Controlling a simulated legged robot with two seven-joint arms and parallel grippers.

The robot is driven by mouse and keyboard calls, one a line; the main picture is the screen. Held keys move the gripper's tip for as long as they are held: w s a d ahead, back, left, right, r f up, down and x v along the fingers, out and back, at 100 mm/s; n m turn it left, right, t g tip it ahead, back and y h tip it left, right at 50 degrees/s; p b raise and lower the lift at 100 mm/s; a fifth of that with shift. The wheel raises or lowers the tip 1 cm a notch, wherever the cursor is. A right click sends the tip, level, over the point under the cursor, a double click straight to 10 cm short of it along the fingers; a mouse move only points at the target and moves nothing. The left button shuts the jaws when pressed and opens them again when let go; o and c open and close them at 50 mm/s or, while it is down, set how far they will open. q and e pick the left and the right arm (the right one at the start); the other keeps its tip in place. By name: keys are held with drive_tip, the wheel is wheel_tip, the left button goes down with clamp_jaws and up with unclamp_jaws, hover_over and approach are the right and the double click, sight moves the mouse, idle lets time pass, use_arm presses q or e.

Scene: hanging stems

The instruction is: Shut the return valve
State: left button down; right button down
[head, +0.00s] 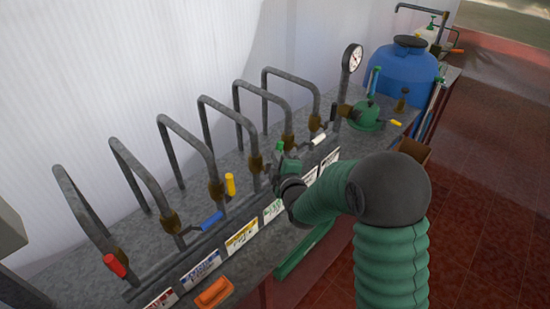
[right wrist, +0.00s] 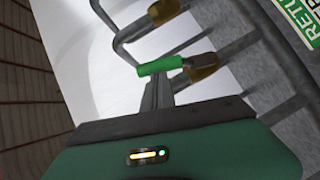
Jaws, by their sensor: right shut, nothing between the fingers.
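The return valve has a green lever handle (right wrist: 160,65) and a brass body (right wrist: 200,68) in the right wrist view. A green-edged label (right wrist: 303,20) beginning "RETU" shows at the top right there. In the head view the green handle (head: 281,147) shows in part behind my right gripper, beside the brass body (head: 255,164). My right gripper (head: 277,172) is shut and empty. Its fingers (right wrist: 157,88) end close to the green handle in the right wrist view; I cannot tell whether they touch it. My left gripper is not in view.
Neighbouring pipe loops carry yellow (head: 230,184), blue (head: 212,221), red (head: 115,265) and white (head: 318,140) handles. A gauge (head: 352,58), green pump (head: 365,115) and blue tank (head: 402,75) stand farther right. An orange object (head: 215,292) lies near the bench's front edge.

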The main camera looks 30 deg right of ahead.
drive_tip(key=w+d+f+m+g+y+p, duration=0.3)
drive_tip(key=d+p, duration=0.6)
drive_tip(key=p, duration=0.6)
wheel_tip(320, 180, down, 3)
drive_tip(key=m+g+y, duration=0.1)
drive_tip(key=m+y, duration=0.1)
drive_tip(key=m, duration=0.2)
drive_tip(key=shift+y, duration=0.4)
drive_tip(key=shift+a, duration=0.1)
drive_tip(key=shift+f, duration=0.1)
